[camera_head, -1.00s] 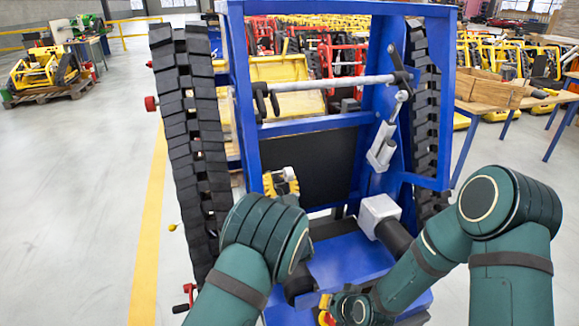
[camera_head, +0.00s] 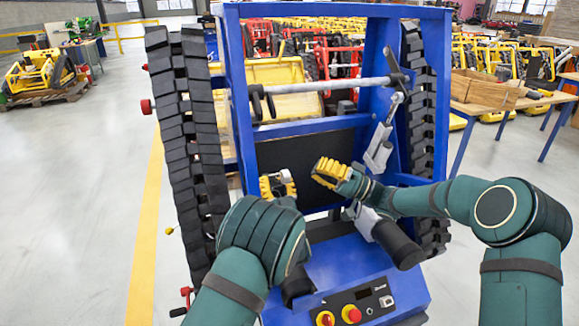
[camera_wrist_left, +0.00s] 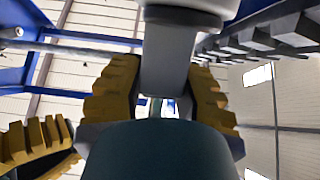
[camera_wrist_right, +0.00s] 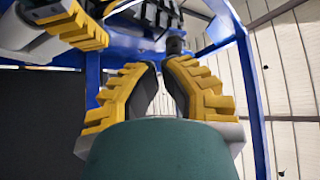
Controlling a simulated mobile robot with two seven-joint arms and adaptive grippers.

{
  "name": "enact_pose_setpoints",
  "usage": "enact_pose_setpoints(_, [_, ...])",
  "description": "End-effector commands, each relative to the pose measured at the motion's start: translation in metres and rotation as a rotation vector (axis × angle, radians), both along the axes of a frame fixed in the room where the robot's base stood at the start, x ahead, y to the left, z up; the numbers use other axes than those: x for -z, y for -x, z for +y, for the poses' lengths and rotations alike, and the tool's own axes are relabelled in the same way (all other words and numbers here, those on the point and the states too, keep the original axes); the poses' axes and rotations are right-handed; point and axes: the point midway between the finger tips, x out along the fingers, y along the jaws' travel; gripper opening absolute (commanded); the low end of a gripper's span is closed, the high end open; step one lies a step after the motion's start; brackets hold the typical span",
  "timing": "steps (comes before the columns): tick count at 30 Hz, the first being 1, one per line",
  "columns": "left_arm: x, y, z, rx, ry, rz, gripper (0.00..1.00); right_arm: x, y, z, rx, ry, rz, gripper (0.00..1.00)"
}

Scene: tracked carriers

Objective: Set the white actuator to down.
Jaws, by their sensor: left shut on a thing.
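A pale grey-white actuator (camera_head: 380,147) with a slim rod stands tilted at the right side of the blue frame in the head view. My left gripper (camera_head: 277,185) is left of it, at the middle of the frame. It is shut on a pale grey square-section bar (camera_wrist_left: 168,55), seen between its yellow fingers in the left wrist view; whether this bar belongs to a white actuator I cannot tell. My right gripper (camera_head: 330,172) is just right of my left one, its fingers apart and empty in the right wrist view (camera_wrist_right: 164,80).
The blue frame (camera_head: 240,100) stands between two black tracks (camera_head: 190,140). A black cylinder (camera_head: 398,245) juts out below my right forearm. A panel with red buttons (camera_head: 352,314) is at the front.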

Motion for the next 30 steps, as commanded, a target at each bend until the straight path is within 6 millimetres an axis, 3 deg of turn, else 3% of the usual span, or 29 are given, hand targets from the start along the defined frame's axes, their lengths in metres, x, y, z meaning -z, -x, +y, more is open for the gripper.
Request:
enact_pose_setpoints(8, [-0.001,0.000,0.001,-0.001,0.000,-0.001,0.00,-0.011,-0.002,0.019,-0.037,0.000,0.002,0.00])
enact_pose_setpoints(20, [-0.001,-0.001,0.001,-0.001,0.000,-0.002,0.00,-0.039,-0.021,0.090,-0.035,0.001,0.001,0.00])
enact_pose_setpoints(30, [-0.002,-0.001,0.001,-0.001,0.000,-0.003,0.00,-0.018,0.006,0.080,-0.031,0.001,0.003,0.00])
